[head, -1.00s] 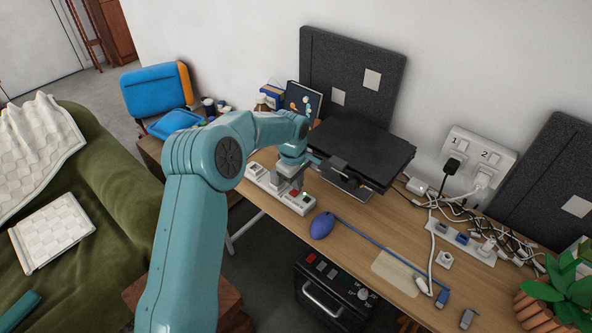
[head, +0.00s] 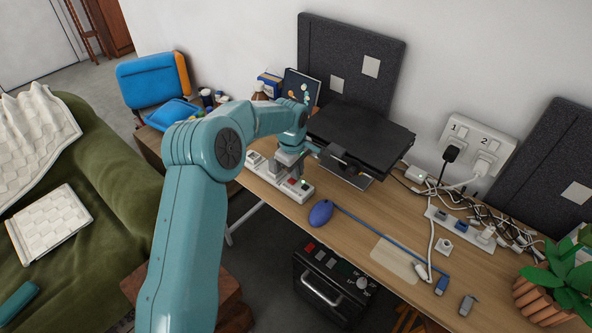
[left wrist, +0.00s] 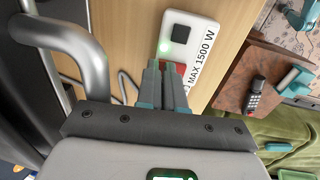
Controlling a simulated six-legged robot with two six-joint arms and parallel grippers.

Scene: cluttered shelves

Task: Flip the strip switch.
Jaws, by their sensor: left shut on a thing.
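The white power strip (head: 302,193) lies along the left back part of the wooden desk, with a red switch and a small green light at its near end. My left gripper (head: 291,176) points down over the strip, its tips at the red switch. The strip (left wrist: 203,45) shows a "MAX 1500 W" label, a black part and a lit green light there. My right gripper is not in view.
A black flat device (head: 360,140) stands close right of my gripper. Wall sockets (head: 478,145), tangled cables and another strip (head: 460,233) are at the right. A potted plant (head: 555,290) stands at the near right corner.

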